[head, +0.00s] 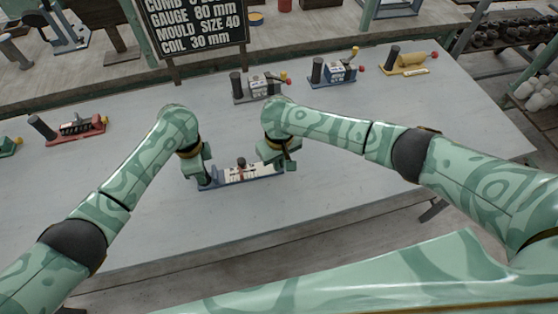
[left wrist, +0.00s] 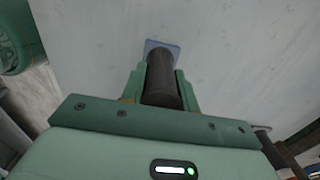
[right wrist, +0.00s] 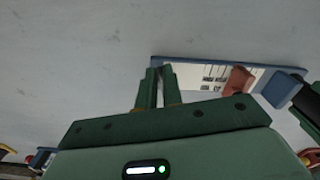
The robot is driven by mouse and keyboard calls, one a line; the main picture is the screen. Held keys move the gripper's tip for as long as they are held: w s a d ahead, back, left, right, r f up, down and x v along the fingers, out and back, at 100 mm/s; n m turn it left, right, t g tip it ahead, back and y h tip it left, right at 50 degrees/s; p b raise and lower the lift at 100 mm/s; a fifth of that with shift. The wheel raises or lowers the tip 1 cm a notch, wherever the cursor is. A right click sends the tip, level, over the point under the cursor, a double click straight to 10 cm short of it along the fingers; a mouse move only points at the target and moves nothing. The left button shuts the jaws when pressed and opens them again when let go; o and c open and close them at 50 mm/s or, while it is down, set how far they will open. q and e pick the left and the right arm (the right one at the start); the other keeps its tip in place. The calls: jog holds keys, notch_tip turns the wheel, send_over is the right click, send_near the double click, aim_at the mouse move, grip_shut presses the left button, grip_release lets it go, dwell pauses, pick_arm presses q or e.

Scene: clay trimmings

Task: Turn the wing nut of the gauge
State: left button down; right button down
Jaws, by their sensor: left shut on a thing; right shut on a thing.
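The gauge (head: 243,181) lies on the table in front of me, a blue bar with a white marked face and a small dark and red slider (head: 241,163). My left gripper (head: 204,178) is at its left end, shut on a dark upright cylinder (left wrist: 162,80) standing on the blue base. My right gripper (head: 284,163) is at the gauge's right end. In the right wrist view its fingers (right wrist: 158,88) are nearly together, beside the end of the gauge; the small thing between them, perhaps the wing nut, is hidden. A reddish block (right wrist: 238,80) sits on the white face.
Other gauges with dark posts stand behind: a red one (head: 80,129) at left, a grey one (head: 261,86), a blue one (head: 338,72) and a yellow one (head: 408,65). A dark sign (head: 196,20) stands at the back. The table's front is clear.

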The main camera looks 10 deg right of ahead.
jog(key=n, duration=0.5)
jog(key=shift+w+d, duration=0.15)
jog(key=shift+d, duration=0.2)
jog(key=n, duration=0.5)
jog(key=shift+w+d, duration=0.3)
jog(key=shift+w, duration=0.1)
jog(key=n, duration=0.3)
jog(key=w+n, duration=0.1)
jog(key=n, duration=0.1)
jog(key=shift+n, duration=0.4)
jog(key=n, duration=0.5)
jog(key=shift+w+a+n, duration=0.1)
jog(key=shift+w+n, duration=0.25)
jog(key=shift+n, duration=0.05)
jog(key=c, duration=1.5)
grip_release()
jog(key=shift+c, duration=0.2)
